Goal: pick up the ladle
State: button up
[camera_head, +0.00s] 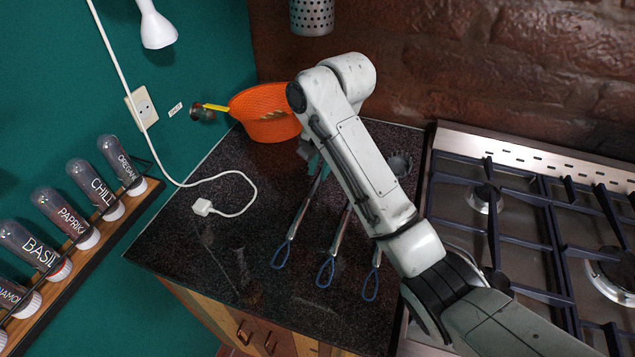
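Several kitchen utensils with metal handles and blue loops lie side by side on the dark speckled countertop (235,265). The left one (300,217) has its upper end by my gripper. The middle one (335,245) runs up under my arm, so its head is hidden. The right one (372,275) is mostly covered by my arm; a dark toothed head (401,163) shows right of the arm, perhaps belonging to it. I cannot tell which is the ladle. My gripper (308,153) is low behind my arm near the left utensil's upper end, its fingers mostly hidden.
An orange basket (266,112) stands at the back corner, close to my gripper. A white cable with a plug (203,207) lies on the left. A gas stove (530,230) borders the counter on the right. A spice rack (90,235) hangs on the left wall.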

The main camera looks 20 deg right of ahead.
aim_at(312, 191)
jog(key=f, duration=0.2)
jog(key=w+f, duration=0.1)
jog(key=f, duration=0.2)
jog(key=a+f+p, duration=0.1)
jog(key=f, duration=0.1)
jog(key=shift+w+f, duration=0.2)
jog(key=shift+f, duration=0.05)
jog(key=shift+c, duration=0.3)
grip_shut()
